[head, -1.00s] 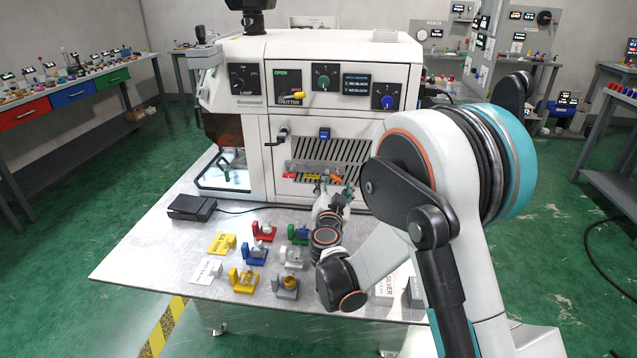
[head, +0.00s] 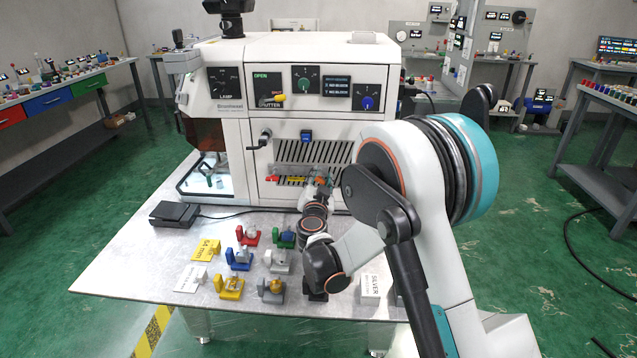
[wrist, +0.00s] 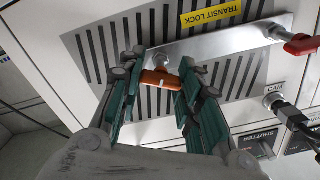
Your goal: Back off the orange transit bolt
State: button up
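The orange transit bolt (wrist: 160,79) is at one end of a pale metal bar on the machine's slotted front panel, under a yellow TRANSIT LOCK label (wrist: 211,13). My gripper (wrist: 162,66) is at the bolt, with its green-sided fingers spread on either side of the orange handle. The handle ends lie very close to both fingers; I cannot tell whether they touch. In the head view the orange bolt (head: 321,183) shows just above my gripper (head: 318,190). A red bolt (wrist: 301,45) is at the bar's other end.
The machine (head: 310,105) stands at the back of the metal table (head: 140,250). Several coloured holders, including a blue one (head: 239,260), and a SILVER block (head: 370,287) stand in front. A black pedal (head: 174,214) lies at left. A CAM cable plug (wrist: 283,107) is near the red bolt.

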dwell(0.3)
jog(key=n, duration=0.4)
jog(key=shift+n, duration=0.5)
jog(key=n, duration=0.3)
jog(key=shift+a+n, duration=0.1)
jog(key=shift+n, duration=0.9)
jog(key=n, duration=0.3)
jog(key=shift+a, duration=0.1)
jog(key=shift+n, duration=1)
